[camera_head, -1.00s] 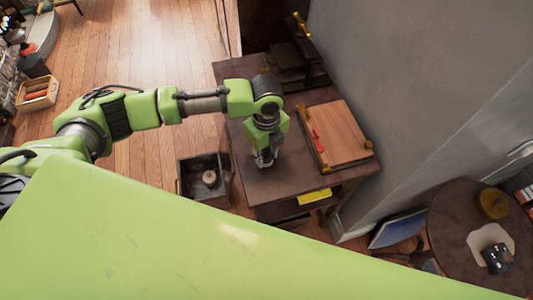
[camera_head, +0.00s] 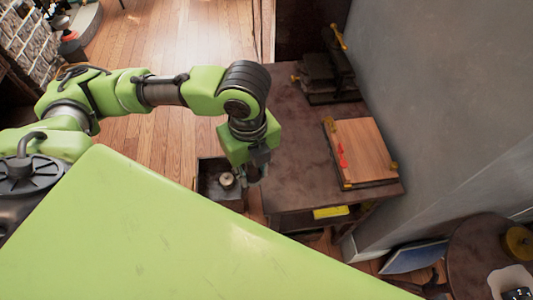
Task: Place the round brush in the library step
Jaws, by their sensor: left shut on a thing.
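My left gripper (camera_head: 254,172) points down at the left edge of the dark wooden table, beside the dark open box. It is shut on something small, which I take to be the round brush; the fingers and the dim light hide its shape. The dark open box (camera_head: 207,192), which seems to be the library step, stands on the floor left of the table. A pale round thing (camera_head: 227,181) is inside it. My right gripper is not in view.
On the table (camera_head: 290,185) lies a wooden board (camera_head: 362,150) with a red piece and yellow corners. A dark press-like stand (camera_head: 330,78) is at the back by the grey wall. A yellow item (camera_head: 331,212) shows at the table's front. A round table (camera_head: 480,250) stands lower right.

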